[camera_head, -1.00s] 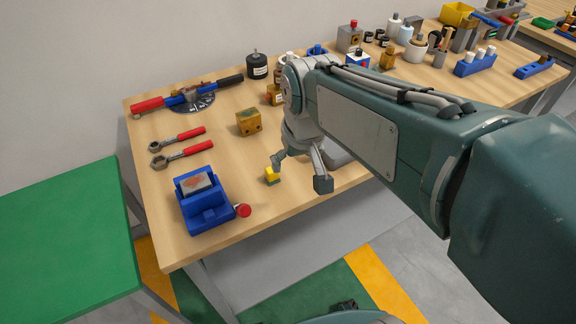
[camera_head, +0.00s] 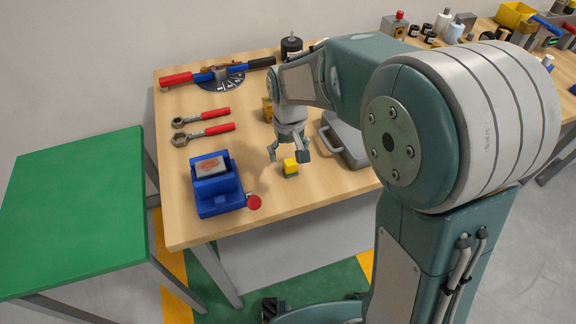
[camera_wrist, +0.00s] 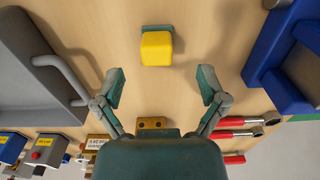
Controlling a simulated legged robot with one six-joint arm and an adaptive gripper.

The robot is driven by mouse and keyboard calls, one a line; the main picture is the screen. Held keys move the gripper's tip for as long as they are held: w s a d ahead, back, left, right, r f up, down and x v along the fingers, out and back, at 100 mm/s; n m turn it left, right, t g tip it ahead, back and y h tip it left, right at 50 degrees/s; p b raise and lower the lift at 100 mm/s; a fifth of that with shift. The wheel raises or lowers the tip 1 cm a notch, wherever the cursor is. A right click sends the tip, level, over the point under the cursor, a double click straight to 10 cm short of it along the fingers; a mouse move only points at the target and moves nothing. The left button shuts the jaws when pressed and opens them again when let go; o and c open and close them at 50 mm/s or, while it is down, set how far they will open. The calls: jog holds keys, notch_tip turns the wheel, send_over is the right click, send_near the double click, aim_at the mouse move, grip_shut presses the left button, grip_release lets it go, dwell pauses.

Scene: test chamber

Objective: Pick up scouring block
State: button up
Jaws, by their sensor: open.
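The scouring block, a small yellow block with a green layer (camera_head: 290,168), lies on the wooden table near its front edge. In the wrist view the block (camera_wrist: 157,47) is above centre, its yellow face toward the camera and a green edge behind it. My gripper (camera_head: 288,155) points down at the table just behind the block. In the wrist view my gripper (camera_wrist: 160,78) is open and empty, its fingers spread wide. The block lies past the fingertips, roughly centred between them sideways, with no visible contact.
A blue holder (camera_head: 216,188) with a red knob stands left of the block. A grey case (camera_head: 345,140) lies to the right. Two red-handled wrenches (camera_head: 203,131) and a brass-coloured block (camera_wrist: 153,123) are farther back. A green table (camera_head: 75,212) stands at the left.

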aim_at(291, 161)
jog(key=f, duration=0.3)
jog(key=d+f, duration=0.1)
jog(key=f, duration=0.1)
jog(key=shift+a+f, duration=0.1)
jog(key=shift+f, duration=0.15)
jog(key=shift+a, duration=0.4)
jog(key=c, duration=0.9)
jog(key=shift+c, duration=0.6)
jog(key=shift+d, duration=0.3)
